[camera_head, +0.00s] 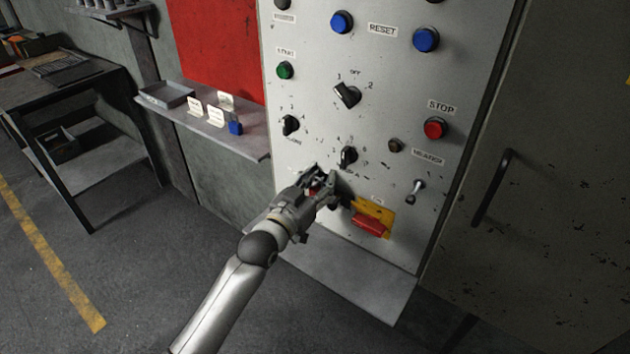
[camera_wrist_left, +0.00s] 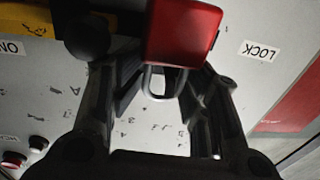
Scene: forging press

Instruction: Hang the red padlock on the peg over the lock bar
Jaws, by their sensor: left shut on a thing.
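The red padlock (camera_wrist_left: 183,34) is at the top middle of the left wrist view, with its metal shackle (camera_wrist_left: 164,82) between my fingers. My left gripper (camera_head: 322,182) is shut on it, close in front of the panel. In the head view only a small red part of the padlock (camera_head: 314,190) shows; the fingers hide the rest. A yellow plate with a red handle (camera_head: 370,225) is just right of the gripper. A round dark part (camera_wrist_left: 86,36) is left of the padlock in the wrist view. I cannot clearly make out the peg. My right gripper is out of view.
The grey panel (camera_head: 400,80) carries several buttons and knobs. A toggle switch (camera_head: 415,192) is to the right. A LOCK label (camera_wrist_left: 261,51) is beside the padlock. A shelf (camera_head: 250,147) with a tray, cards and a blue padlock is to the left. A ledge (camera_head: 370,288) lies below.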

